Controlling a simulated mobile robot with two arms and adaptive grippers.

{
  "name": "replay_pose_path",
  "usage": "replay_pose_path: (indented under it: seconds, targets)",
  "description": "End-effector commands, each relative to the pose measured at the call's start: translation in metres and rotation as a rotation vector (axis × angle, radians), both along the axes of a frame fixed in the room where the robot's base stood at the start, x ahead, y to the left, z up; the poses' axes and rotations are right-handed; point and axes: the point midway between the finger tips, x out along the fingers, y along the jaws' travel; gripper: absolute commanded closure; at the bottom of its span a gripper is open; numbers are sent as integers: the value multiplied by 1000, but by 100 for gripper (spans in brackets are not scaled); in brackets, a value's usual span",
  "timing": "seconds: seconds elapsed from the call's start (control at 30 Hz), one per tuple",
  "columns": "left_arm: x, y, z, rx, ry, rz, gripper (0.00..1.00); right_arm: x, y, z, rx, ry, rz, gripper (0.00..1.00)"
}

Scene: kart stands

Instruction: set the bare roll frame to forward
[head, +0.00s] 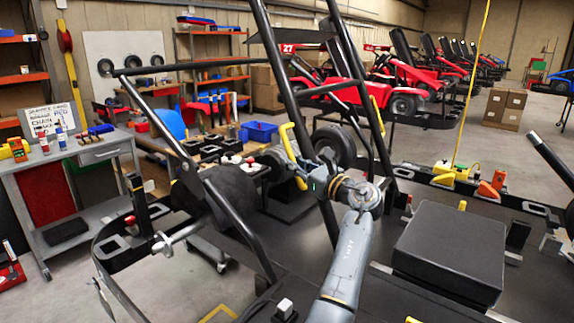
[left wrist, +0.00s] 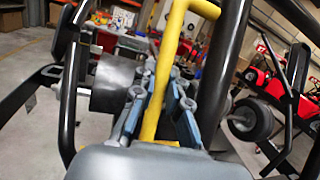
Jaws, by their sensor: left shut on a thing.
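The bare roll frame is a large frame of black tubes (head: 287,75) leaning over the dark kart stand in the head view. A yellow handle (head: 287,140) is on its near left upright. My left gripper (head: 292,164) is at that handle, its arm reaching up from the bottom. In the left wrist view, the blue-grey fingers (left wrist: 157,108) are shut around the yellow handle (left wrist: 168,55), beside a thick black tube (left wrist: 222,65). The fingers hide part of the handle. A second yellow handle (head: 377,116) is on the other upright. My right gripper is not in view.
A black box-shaped pad (head: 450,245) is on the stand at right. A grey workbench (head: 75,160) with bottles and a sign stands at left. Wheels, a blue bin (head: 259,131) and red karts (head: 400,85) are behind. Grey floor shows at lower left.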

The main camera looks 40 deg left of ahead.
Motion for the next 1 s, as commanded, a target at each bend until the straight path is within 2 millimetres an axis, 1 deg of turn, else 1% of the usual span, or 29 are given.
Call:
replay_pose_path:
  seconds: [0.03,0.17,0.27,0.4,0.6,0.8,1.0]
  targets:
    - [4,-11,7,29,3,-12,100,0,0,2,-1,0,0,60]
    - [6,-30,15,102,11,-13,100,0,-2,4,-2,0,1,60]
    - [9,-54,20,179,21,-13,100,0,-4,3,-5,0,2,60]
    - [13,-93,25,292,33,-13,100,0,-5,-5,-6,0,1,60]
    - [18,-141,26,436,47,-12,100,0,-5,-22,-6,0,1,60]
    - [21,-173,26,539,57,-8,100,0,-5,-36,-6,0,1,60]
    - [22,-191,26,595,64,-5,100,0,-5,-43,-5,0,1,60]
